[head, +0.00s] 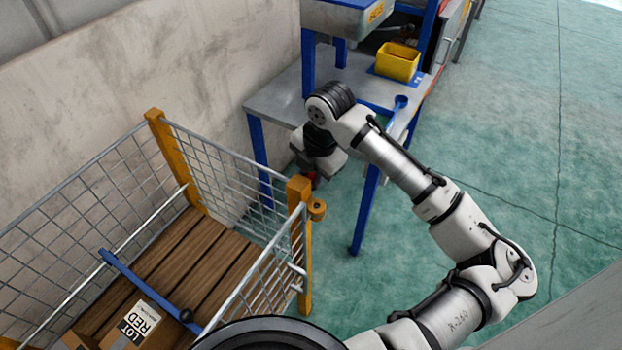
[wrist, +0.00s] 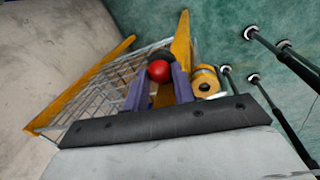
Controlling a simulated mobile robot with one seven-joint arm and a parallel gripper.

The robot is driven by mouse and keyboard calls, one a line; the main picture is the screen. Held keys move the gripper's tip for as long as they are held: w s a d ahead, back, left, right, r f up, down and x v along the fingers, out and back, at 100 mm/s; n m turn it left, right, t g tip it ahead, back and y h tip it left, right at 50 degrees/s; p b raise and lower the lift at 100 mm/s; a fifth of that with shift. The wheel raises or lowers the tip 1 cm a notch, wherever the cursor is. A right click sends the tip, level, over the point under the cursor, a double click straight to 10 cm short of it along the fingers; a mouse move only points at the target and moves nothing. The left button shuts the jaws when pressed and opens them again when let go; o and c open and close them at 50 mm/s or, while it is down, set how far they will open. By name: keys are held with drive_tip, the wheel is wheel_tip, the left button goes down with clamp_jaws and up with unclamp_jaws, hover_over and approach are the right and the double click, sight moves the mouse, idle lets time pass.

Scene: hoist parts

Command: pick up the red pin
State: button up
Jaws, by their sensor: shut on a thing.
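The red pin shows as a round red head (wrist: 159,70) between my gripper's two purple fingers in the wrist view. My gripper (wrist: 160,78) is shut on it. In the head view a small bit of red (head: 311,180) shows under my gripper, close to the top of the cage's orange corner post (head: 299,187). The rest of the pin is hidden by the gripper. I cannot tell whether the pin touches the post or its ring (head: 317,209). The ring shows beside the right finger in the wrist view (wrist: 205,82).
The wire cage (head: 100,195) has a slatted wood floor, a blue bar (head: 150,285) with a dark ball end, and a box labelled LOT RED (head: 138,322). A grey table (head: 275,100) with blue legs holds a yellow bin (head: 397,62). Green floor at right is clear.

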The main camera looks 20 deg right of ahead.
wheel_tip(320, 180, up, 20)
drive_tip(key=b, duration=0.2)
idle(0.4)
idle(0.7)
